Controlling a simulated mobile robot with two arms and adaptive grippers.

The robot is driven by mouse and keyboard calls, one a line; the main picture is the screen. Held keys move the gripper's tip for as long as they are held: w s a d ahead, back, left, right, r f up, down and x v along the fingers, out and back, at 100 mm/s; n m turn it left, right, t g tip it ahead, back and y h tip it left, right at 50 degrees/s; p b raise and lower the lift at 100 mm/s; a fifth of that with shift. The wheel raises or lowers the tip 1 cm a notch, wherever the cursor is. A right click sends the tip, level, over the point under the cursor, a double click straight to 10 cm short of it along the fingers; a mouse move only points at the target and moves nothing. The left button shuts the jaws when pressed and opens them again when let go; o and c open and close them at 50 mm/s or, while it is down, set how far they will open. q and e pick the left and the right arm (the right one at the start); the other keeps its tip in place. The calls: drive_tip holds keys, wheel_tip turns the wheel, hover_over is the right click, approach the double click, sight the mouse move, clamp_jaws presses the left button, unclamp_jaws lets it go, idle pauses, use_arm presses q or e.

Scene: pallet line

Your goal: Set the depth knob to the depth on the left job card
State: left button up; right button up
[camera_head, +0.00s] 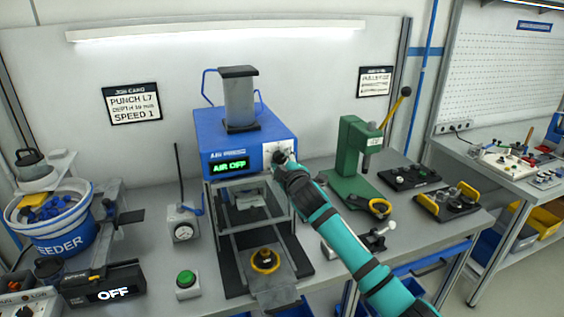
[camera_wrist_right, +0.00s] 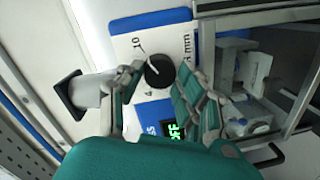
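The left job card (camera_head: 132,103) on the back wall reads PUNCH L7, a depth that looks like 10 mm, and SPEED 1; the depth digits are blurred. The blue press (camera_head: 235,137) shows AIR OFF in green. Its black depth knob (camera_wrist_right: 160,72) sits on a white panel (camera_wrist_right: 125,45) with a "10" mark and "mm". The knob's white line slants to the upper left in the right wrist view, roughly towards the "10". My right gripper (camera_head: 281,160) is at the panel, with its fingers (camera_wrist_right: 160,85) on either side of the knob, apparently open with slim gaps. My left gripper is not in view.
A green hand press (camera_head: 351,160) with a yellow lever stands to the right. A dial gauge (camera_head: 183,224), a green button (camera_head: 187,279) and a blue feeder (camera_head: 60,238) are to the left. A second job card (camera_head: 375,81) hangs at the right.

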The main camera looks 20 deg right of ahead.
drive_tip(key=o, duration=0.3)
drive_tip(key=shift+o, duration=0.2)
drive_tip(key=s+r, duration=0.1)
drive_tip(key=s, duration=1.1)
drive_tip(key=shift+a, duration=0.1)
